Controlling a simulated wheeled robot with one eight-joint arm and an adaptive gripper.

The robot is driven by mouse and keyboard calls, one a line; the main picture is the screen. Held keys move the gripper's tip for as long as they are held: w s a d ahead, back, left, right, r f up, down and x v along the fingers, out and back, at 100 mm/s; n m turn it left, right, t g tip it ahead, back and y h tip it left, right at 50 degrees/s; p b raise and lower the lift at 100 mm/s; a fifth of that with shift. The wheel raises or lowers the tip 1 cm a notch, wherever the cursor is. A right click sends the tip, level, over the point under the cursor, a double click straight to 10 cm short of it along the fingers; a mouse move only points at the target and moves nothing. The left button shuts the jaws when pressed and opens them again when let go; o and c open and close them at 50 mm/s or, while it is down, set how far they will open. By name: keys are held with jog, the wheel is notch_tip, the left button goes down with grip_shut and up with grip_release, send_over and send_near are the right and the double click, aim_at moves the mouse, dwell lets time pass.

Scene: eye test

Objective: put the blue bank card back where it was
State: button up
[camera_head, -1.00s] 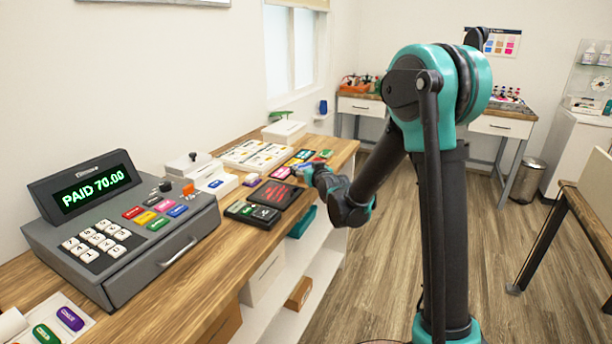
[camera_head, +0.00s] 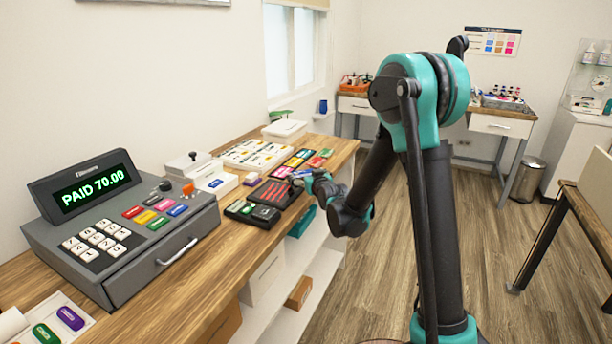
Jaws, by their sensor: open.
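My gripper (camera_head: 297,178) is open. It is low over the counter, at the right edge of the dark tray with red stripes (camera_head: 268,193). Its fingertips are small and partly hidden by its own body. I cannot clearly make out a blue bank card; a small bluish patch shows by the fingertips, but I cannot tell whether it is a card. Several coloured cards or pads, including a red one (camera_head: 315,162), lie just beyond the gripper. A dark device with a green part (camera_head: 252,213) sits nearer than the striped tray.
The grey cash register (camera_head: 120,225) reads PAID 70.00 at the left of the wooden counter (camera_head: 215,275). A white box with a blue label (camera_head: 216,184) and a white rack (camera_head: 255,155) stand along the wall side.

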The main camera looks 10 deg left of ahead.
jog(key=shift+s+r, duration=0.1)
jog(key=shift+r, duration=0.05)
jog(key=v, duration=1.2)
jog(key=s+d+f+m+g+h, duration=0.1)
jog(key=s+d+f+g+h, duration=0.15)
jog(key=s+d+f, duration=0.4)
jog(key=s+d+f+m+g+h, duration=0.1)
jog(key=s+d+m+g+h, duration=0.2)
jog(key=d, duration=0.6)
jog(key=s+d+f+g, duration=0.2)
jog(key=s+d+f, duration=0.1)
jog(key=s, duration=0.5)
jog(key=s+d+f+m+g+h, duration=0.1)
jog(key=s+d+f+g, duration=0.1)
jog(key=s+d, duration=0.4)
jog(key=s+f, duration=0.1)
jog(key=s, duration=0.2)
jog(key=shift+s+g, duration=0.2)
jog(key=shift+g, duration=0.15)
jog(key=shift+d, duration=0.1)
